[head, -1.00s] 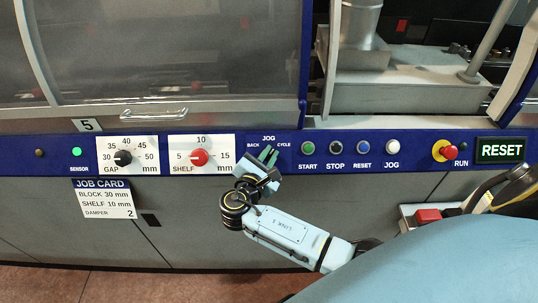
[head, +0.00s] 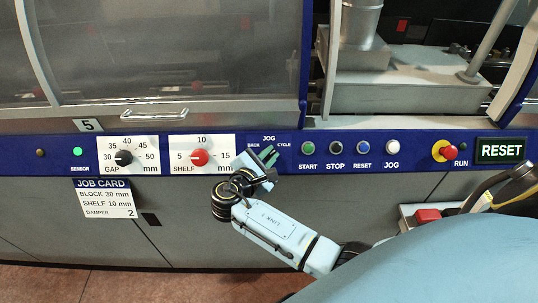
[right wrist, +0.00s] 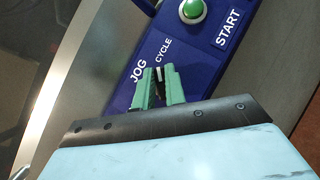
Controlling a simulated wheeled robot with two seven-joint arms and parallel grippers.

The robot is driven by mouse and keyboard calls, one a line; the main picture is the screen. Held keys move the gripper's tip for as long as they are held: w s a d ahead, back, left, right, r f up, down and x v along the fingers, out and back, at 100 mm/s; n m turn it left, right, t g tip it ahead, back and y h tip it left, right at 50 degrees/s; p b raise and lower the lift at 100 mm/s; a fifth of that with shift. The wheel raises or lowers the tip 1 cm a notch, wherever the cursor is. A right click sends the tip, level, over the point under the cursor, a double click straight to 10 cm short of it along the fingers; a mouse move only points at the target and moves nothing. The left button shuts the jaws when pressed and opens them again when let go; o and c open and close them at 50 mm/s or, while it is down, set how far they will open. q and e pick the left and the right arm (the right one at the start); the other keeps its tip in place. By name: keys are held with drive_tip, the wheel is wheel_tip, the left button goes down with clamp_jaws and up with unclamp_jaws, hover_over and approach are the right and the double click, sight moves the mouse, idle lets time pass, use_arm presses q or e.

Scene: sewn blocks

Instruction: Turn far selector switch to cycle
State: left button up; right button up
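The JOG selector switch sits on the blue panel strip between the BACK and CYCLE labels. In the head view my right gripper (head: 268,155) covers it. In the right wrist view the dark knob with a white mark (right wrist: 158,74) shows between the two green fingers of my right gripper (right wrist: 159,87). The fingers are close on both sides of the knob and appear shut on it. The white mark lies towards the CYCLE label (right wrist: 163,49). The lower part of the knob is hidden by the fingers. My left gripper is not in view.
Right of the switch are the green START button (head: 308,148), black STOP button (head: 335,148), blue RESET button (head: 363,148) and white JOG button (head: 392,147). Left are the red SHELF knob (head: 200,157) and black GAP knob (head: 123,157). A red emergency button (head: 449,152) stands out further right.

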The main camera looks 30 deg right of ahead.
drive_tip(key=o, duration=0.4)
drive_tip(key=shift+o, duration=0.2)
drive_tip(key=b+v, duration=0.1)
drive_tip(key=v, duration=1.2)
drive_tip(key=shift+r, duration=0.2)
drive_tip(key=shift+s+a, duration=0.1)
